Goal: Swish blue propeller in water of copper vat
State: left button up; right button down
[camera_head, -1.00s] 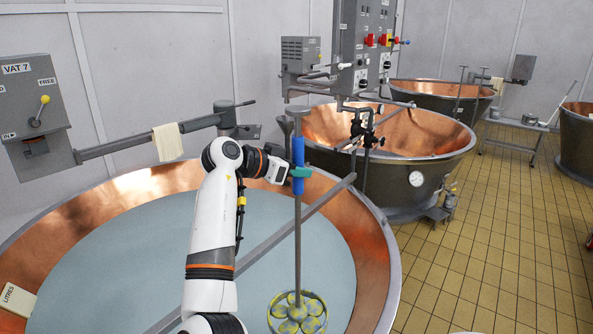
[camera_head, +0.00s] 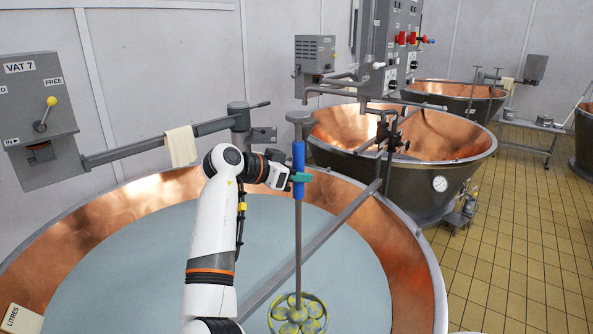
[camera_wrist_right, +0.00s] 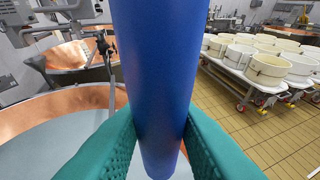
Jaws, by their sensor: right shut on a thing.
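The propeller has a blue handle (camera_head: 298,158), a long grey rod (camera_head: 298,245) and a round yellow-green bladed head (camera_head: 297,315). It stands upright over the near copper vat (camera_head: 415,255), which holds pale blue-grey water (camera_head: 150,260). The head shows against the water near the picture's bottom edge; I cannot tell how deep it is in it. My right gripper (camera_head: 299,177) is shut on the blue handle. In the right wrist view, its teal fingers (camera_wrist_right: 160,135) press both sides of the blue handle (camera_wrist_right: 155,70). My left gripper is not in view.
A grey bar (camera_head: 335,225) crosses the vat diagonally near the rod. A wall arm (camera_head: 110,155) carrying a cloth (camera_head: 181,146) reaches over the vat's back. A second copper vat (camera_head: 440,180) stands behind right. White tubs (camera_wrist_right: 265,68) on a cart show in the wrist view.

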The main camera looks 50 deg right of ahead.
notch_tip(320, 180, down, 34)
jog(key=b, duration=2.4)
jog(key=shift+f, duration=0.15)
jog(key=shift+w, duration=0.1)
jog(key=d, duration=0.7)
jog(key=shift+s+b, duration=0.4)
jog(key=shift+b, duration=0.05)
jog(key=w+a, duration=0.1)
jog(key=a, duration=1.3)
jog(key=shift+w+b, duration=0.3)
